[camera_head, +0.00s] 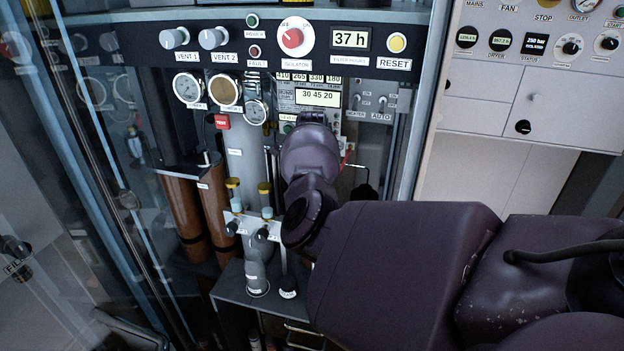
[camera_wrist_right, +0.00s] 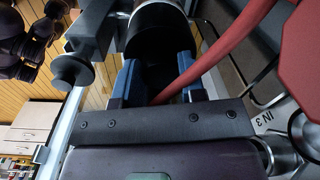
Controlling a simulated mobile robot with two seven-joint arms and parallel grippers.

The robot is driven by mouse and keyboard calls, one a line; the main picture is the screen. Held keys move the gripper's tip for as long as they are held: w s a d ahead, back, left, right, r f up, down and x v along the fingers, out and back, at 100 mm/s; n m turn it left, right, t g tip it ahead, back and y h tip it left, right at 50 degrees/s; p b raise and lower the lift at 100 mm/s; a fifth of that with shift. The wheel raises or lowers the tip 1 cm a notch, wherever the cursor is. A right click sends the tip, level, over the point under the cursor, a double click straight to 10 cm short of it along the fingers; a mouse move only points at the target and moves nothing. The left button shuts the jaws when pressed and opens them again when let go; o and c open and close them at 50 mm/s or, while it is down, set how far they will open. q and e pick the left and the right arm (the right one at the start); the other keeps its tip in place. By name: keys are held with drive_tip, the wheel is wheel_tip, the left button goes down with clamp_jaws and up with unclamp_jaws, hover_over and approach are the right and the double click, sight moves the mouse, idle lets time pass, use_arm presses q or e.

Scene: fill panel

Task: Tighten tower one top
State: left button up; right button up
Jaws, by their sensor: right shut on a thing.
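My right arm reaches in from the right in the head view, and its wrist covers the middle of the filling panel. The gripper is hidden there. In the right wrist view my right gripper (camera_wrist_right: 157,80) has its two blue-padded fingers on either side of a dark round cap (camera_wrist_right: 152,58), shut on it. A wider dark cylinder with a bright rim lies just beyond. I cannot tell which tower the cap belongs to. Two brown cylinders (camera_head: 184,215) stand left of my arm in the head view, beside a grey column (camera_head: 241,150). My left gripper is not in view.
A red hose (camera_wrist_right: 225,45) runs close by the right finger. A black knob (camera_wrist_right: 72,70) sticks out to the left. Gauges (camera_head: 188,87) and the control strip (camera_head: 350,40) are above my wrist. A glass door (camera_head: 85,150) stands at the left.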

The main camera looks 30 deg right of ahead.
drive_tip(key=o, duration=0.9)
drive_tip(key=shift+r, duration=0.1)
